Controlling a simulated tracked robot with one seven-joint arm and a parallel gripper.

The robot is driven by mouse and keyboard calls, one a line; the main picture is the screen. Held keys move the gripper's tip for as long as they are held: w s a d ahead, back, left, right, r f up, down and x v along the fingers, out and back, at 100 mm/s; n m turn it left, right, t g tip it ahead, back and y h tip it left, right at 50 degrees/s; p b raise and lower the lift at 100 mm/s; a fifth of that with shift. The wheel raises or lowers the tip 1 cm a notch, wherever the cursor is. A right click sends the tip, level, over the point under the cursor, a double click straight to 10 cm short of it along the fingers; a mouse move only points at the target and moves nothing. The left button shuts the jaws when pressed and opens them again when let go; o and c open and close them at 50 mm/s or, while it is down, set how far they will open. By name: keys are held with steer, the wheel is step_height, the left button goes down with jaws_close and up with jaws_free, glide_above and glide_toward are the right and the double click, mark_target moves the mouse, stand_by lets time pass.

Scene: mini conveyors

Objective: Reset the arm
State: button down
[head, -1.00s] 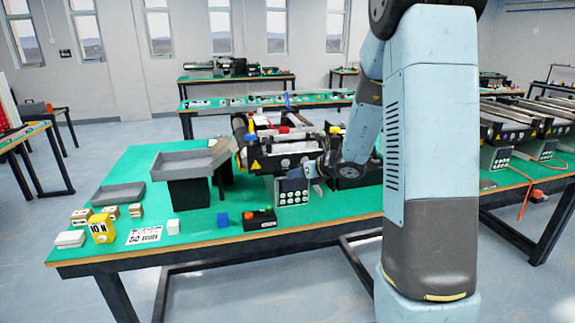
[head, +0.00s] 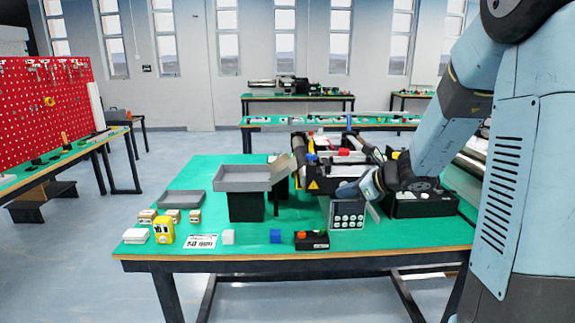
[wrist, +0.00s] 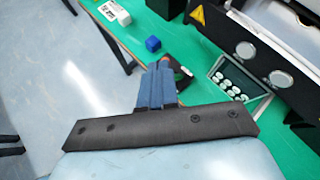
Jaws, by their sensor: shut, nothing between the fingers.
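My arm comes in from the right in the head view and bends down over the green table (head: 245,250). Its end lies low in front of the small conveyor, close to the button box (head: 347,214); its fingers are too small to tell there. In the wrist view my gripper (wrist: 163,66) shows as narrow blue fingers, shut and empty, beyond a dark bracket. They point over the table's front edge, towards a blue cube (wrist: 153,43) and a dark box (wrist: 182,70). I cannot tell how high they are above the table.
A grey tray (head: 243,184) stands on a black block. A red pegboard (head: 45,110) stands beyond. The floor at the left is open.

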steer(key=s+a+r+n+g+h, duration=0.1)
steer(key=s+a+r+n+g, duration=0.15)
steer(key=s+n, duration=0.4)
steer(key=s+a+r+n+g+h, duration=0.1)
steer(key=s+r+n, duration=0.3)
steer(key=s+n, duration=0.3)
steer(key=s+d+r+n+h, duration=0.2)
steer(key=s+d+n+h, duration=0.1)
steer(key=s, duration=0.4)
steer(key=s+d+r+n+t+h, duration=0.1)
steer(key=s+d+n+h, duration=0.2)
steer(key=s+n, duration=0.5)
steer(key=shift+s+d+r+h, duration=0.25)
steer(key=shift+d+r+h, duration=0.1)
steer(key=shift+d, duration=0.55)
